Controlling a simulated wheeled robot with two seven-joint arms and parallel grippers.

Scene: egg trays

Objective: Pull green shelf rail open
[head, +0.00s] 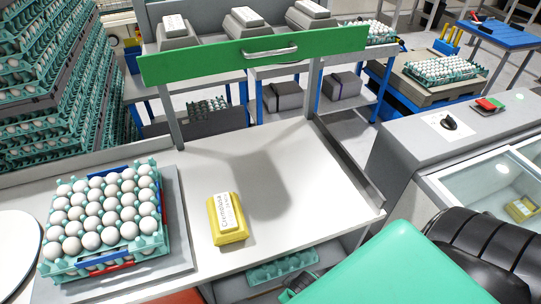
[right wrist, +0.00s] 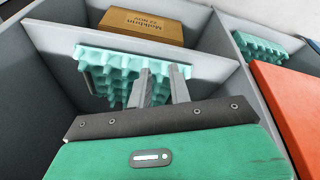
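The green shelf rail (head: 190,66) runs across the top of the head view, along the front edge of the upper shelf. A silver bar handle (head: 270,53) is fixed at its middle. My right arm comes in at the bottom right of the head view, far below and apart from the rail. My right gripper (right wrist: 160,82) shows in the right wrist view with two grey fingers apart and nothing between them. It points into a grey compartment holding a teal egg tray (right wrist: 100,70). My left gripper is not in view.
Grey boxes stand on the shelf behind the rail. On the white table (head: 300,165) are a yellow box (head: 228,219) and a tray of white eggs (head: 105,215); the middle is clear. Shelf posts (head: 314,88) rise from the table. A brown box (right wrist: 142,26) lies beyond the egg tray.

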